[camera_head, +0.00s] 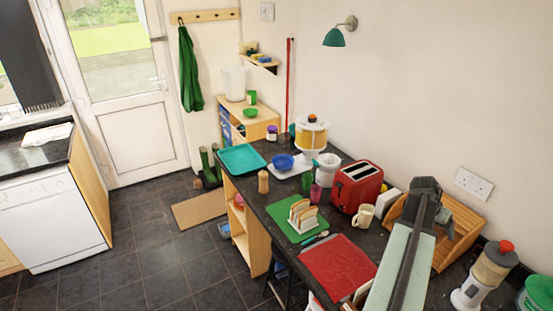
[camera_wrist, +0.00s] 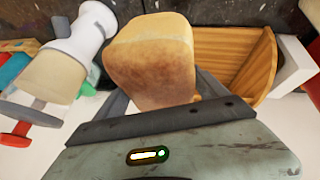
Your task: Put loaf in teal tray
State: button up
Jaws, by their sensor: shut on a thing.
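The loaf (camera_wrist: 150,50), pale-topped and brown-crusted, is between the fingers of my gripper (camera_wrist: 163,92) in the wrist view. My gripper is shut on it. In the head view my gripper (camera_head: 425,190) is at the right, over the wooden bin; I cannot make out the loaf there, hidden by my arm. The teal tray (camera_head: 241,158) lies flat and empty at the far left end of the dark worktop, well away from my gripper. The tray does not show in the wrist view.
The slatted wooden bin (camera_head: 462,240) is beside my gripper. A red toaster (camera_head: 357,188), cream mug (camera_head: 363,216), green board with a toast rack (camera_head: 300,216), blue bowl (camera_head: 284,163), pepper mill (camera_head: 263,182) and red mat (camera_head: 338,266) stand between my gripper and the tray.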

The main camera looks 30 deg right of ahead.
aim_at(245, 165)
jog(key=u, duration=0.85)
jog(key=i, duration=2.7)
jog(key=z, duration=0.9)
jog(key=i, duration=1)
